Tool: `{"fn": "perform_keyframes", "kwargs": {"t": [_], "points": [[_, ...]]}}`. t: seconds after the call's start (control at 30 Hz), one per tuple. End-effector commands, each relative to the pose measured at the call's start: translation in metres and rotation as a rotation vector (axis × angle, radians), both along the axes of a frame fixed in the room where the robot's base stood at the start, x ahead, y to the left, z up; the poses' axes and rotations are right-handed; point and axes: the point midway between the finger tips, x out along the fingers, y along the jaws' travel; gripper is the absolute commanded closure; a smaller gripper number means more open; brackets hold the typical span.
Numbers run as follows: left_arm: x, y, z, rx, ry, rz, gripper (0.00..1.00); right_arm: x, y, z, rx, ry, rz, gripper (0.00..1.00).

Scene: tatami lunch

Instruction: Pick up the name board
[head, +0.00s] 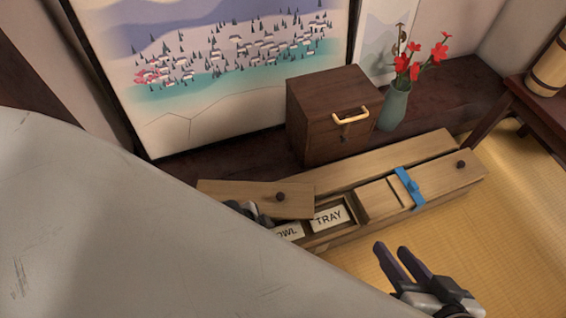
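A long wooden box (345,236) lies on the tatami with an open compartment. In it are a pale board lettered TRAY (330,217) and a second one (288,233) whose visible letters read "OWL", its left part hidden. I cannot tell which is the name board. A wooden lid with a dark knob (235,190) lies over the box's left part. My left gripper (250,211) is at this lid's near edge, mostly hidden by my own arm; its grip is unclear. My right gripper (391,248) is open and empty, in front of the box, its fingers apart.
A second lid (445,178) with a knob and a blue band (408,187) covers the box's right part. Behind stand a brown drawer chest (309,120) and a green vase (394,107) with red flowers. Tatami (505,240) is clear at right.

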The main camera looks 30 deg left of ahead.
Motion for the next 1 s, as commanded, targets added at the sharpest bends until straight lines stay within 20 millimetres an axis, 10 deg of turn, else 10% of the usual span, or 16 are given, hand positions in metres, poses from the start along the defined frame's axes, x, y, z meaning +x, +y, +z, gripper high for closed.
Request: {"fn": "perform_keyframes", "kwargs": {"t": [0.33, 0.5, 1.0], "points": [[0.003, -0.003, -0.007, -0.001, -0.001, 0.0, 0.52, 0.001, 0.004, 0.006, 0.026, -0.017, 0.0, 0.69], [0.003, -0.003, -0.008, -0.001, -0.001, 0.0, 0.77, 0.001, 0.003, 0.006, 0.025, -0.017, -0.001, 0.69], [0.0, 0.0, 0.008, 0.001, 0.002, 0.001, 0.78, -0.001, -0.003, 0.006, -0.016, 0.003, 0.0, 0.69]]}}
